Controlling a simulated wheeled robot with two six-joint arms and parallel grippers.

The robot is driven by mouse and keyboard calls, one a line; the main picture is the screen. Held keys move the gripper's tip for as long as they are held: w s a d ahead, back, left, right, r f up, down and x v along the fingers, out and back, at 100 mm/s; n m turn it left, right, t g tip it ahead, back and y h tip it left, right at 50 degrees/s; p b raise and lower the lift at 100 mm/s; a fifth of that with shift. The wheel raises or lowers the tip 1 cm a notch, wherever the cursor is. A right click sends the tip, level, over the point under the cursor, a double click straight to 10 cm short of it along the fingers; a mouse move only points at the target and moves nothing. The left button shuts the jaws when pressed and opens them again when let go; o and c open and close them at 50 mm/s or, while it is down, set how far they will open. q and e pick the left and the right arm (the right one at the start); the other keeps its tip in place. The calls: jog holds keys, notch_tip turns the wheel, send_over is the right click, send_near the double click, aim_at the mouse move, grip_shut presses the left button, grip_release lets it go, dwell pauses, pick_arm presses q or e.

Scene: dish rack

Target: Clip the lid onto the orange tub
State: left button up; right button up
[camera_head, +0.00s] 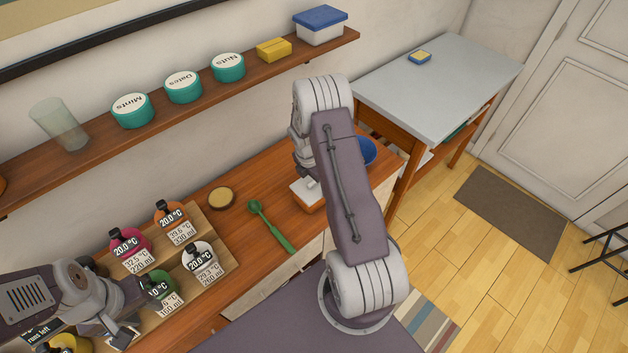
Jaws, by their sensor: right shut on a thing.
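The orange tub (312,207) stands on the wooden counter, partly behind my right arm. The white lid (301,190) lies on or just over its top; I cannot tell whether it is clipped down. My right gripper (313,183) is at the lid and shut on it, mostly hidden by my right arm. My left gripper (131,316) is at the lower left, open and empty, beside the tray of labelled bottles and far from the tub.
A green spoon (270,226) and a small round yellowish dish (221,197) lie left of the tub. A blue bowl (368,151) is behind my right arm. Labelled bottles stand on a wooden tray (226,262). A wall shelf (200,108) holds teal tins.

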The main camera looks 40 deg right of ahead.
jog(key=shift+f, duration=0.4)
dwell(0.3)
jog(key=o, duration=1)
jog(key=shift+c, duration=0.2)
notch_tip(320, 180, up, 7)
jog(key=p, duration=0.6)
jog(key=shift+r+p, duration=0.15)
jog(key=shift+p, duration=0.25)
